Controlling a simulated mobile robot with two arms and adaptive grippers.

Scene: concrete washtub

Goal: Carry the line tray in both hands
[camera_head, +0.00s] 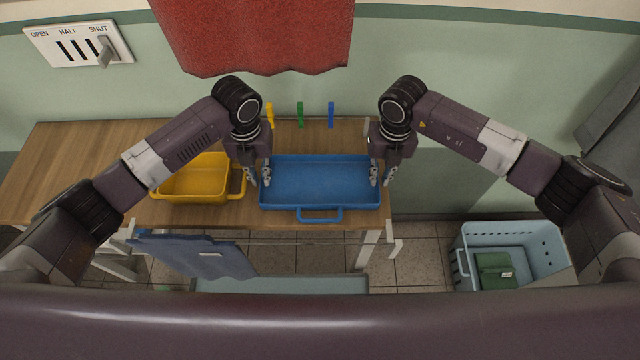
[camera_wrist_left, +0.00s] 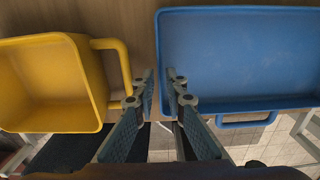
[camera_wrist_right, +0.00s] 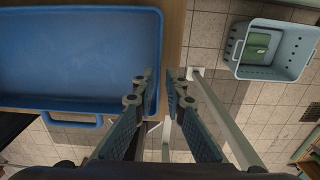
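The blue line tray (camera_head: 320,204) is level at the front right of the wooden table. My left gripper (camera_head: 258,178) is at the tray's left rim, one finger on each side of the rim; the left wrist view shows the tray (camera_wrist_left: 240,104) between and right of the fingers (camera_wrist_left: 160,88). My right gripper (camera_head: 381,176) is likewise astride the right rim, and the right wrist view shows its fingers (camera_wrist_right: 160,88) around the edge of the tray (camera_wrist_right: 75,103). Both finger gaps are narrow; whether they press on the rims is unclear.
A yellow bin (camera_head: 195,199) with a handle stands close left of my left gripper. Yellow, green and blue pegs (camera_head: 300,114) are behind the tray. A light-blue basket (camera_head: 540,237) holding a green item (camera_head: 494,268) is on the floor at right. A red cloth (camera_head: 255,35) hangs behind.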

